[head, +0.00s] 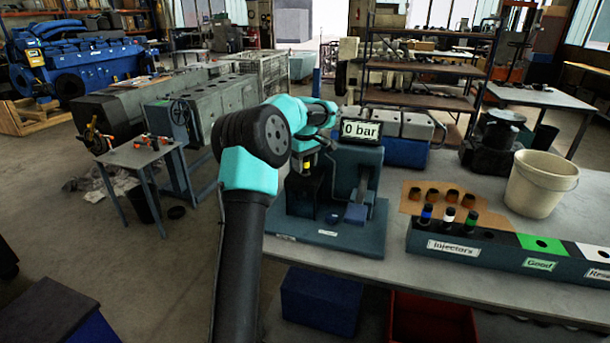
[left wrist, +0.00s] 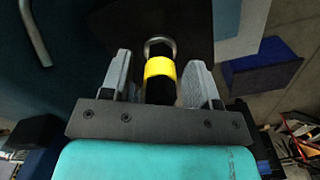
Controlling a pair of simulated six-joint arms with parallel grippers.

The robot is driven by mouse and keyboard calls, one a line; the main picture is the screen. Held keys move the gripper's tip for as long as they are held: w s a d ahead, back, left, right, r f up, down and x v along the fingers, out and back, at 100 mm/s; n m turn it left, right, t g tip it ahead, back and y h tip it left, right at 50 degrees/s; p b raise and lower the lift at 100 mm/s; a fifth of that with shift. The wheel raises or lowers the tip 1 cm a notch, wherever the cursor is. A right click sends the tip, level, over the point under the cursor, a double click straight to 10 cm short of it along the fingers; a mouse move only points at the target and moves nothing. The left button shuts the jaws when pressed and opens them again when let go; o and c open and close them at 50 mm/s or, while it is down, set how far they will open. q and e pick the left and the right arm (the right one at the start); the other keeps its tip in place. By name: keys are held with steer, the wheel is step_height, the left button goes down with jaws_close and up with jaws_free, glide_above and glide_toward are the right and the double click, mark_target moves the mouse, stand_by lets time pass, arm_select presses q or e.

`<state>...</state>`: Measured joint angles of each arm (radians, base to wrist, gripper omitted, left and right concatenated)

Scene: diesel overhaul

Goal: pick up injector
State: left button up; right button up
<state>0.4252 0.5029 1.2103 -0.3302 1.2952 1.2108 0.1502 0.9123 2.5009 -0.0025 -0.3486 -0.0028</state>
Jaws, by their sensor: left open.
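An injector with a yellow band (left wrist: 160,68) stands between the fingers of my left gripper (left wrist: 161,62) in the left wrist view. The fingers are open, with a gap on each side of it. In the head view the yellow band (head: 307,167) shows just below my left wrist, at the test stand (head: 328,237) with the "0 bar" display (head: 361,129). The injector's lower part is hard to see. Injectors with blue (head: 426,213), white (head: 449,214) and green (head: 472,219) bands stand in the rack labelled "Injectors" (head: 470,255). My right gripper is not in view.
The rack continues right with a green "Good" section (head: 541,244) and a white one. Behind it are a cardboard piece (head: 411,203) with several brown caps and a white bucket (head: 540,184). The stand's lever and display post are close to my left gripper.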

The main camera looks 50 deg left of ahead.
arm_select(q)
steer(key=shift+f, duration=0.65)
steer(key=shift+c, duration=0.4)
jaws_close()
